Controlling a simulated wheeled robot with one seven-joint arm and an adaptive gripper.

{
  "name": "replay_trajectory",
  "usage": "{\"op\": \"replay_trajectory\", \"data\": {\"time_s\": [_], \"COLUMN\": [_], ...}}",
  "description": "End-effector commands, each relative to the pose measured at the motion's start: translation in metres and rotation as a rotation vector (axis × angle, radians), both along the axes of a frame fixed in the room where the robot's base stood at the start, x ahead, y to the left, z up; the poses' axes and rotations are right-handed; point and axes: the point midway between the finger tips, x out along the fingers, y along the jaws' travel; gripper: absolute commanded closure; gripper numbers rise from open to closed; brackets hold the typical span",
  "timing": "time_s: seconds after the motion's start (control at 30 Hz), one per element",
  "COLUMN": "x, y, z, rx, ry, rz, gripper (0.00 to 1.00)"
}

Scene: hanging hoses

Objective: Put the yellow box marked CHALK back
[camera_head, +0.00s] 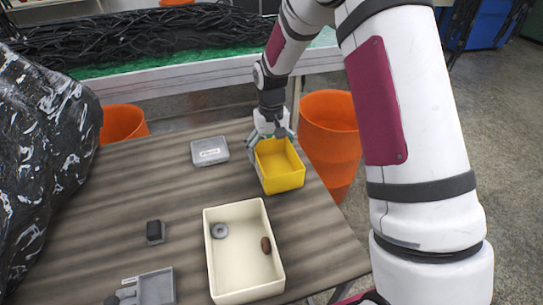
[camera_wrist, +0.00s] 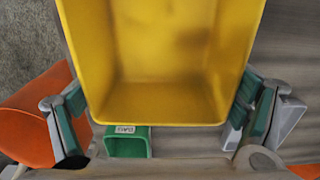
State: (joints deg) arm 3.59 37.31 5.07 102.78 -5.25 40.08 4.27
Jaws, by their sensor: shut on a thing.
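The yellow box (camera_head: 281,183) is an open-topped tub at the table's far right, by the edge. My gripper (camera_head: 271,135) is shut on it at its far end. In the wrist view the yellow box (camera_wrist: 160,60) fills the upper middle, its inside looking empty, with a green-padded finger on either side. No CHALK marking shows on the visible faces. I cannot tell whether the box rests on the table or is slightly raised.
A small green labelled box (camera_wrist: 128,147) shows below the yellow one in the wrist view. A grey labelled case (camera_head: 210,151), a cream tray (camera_head: 212,265) with small items and a dark block (camera_head: 155,232) stand on the table (camera_head: 110,200). An orange bin (camera_head: 331,130) stands beyond its right edge.

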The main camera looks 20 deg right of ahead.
Motion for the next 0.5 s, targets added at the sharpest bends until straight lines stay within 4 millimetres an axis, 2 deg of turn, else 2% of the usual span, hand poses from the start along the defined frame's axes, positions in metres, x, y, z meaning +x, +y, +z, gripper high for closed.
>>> {"op": "replay_trajectory", "data": {"time_s": [0.03,0.13,0.5], "x": [-0.001,-0.001,0.0], "y": [0.0,0.0,0.0], "z": [-0.01,-0.021,-0.025], "rx": [0.0,0.0,0.0], "ry": [0.004,0.003,0.001], "rz": [0.0,0.0,0.0], "gripper": [0.39,0.39,0.39]}}
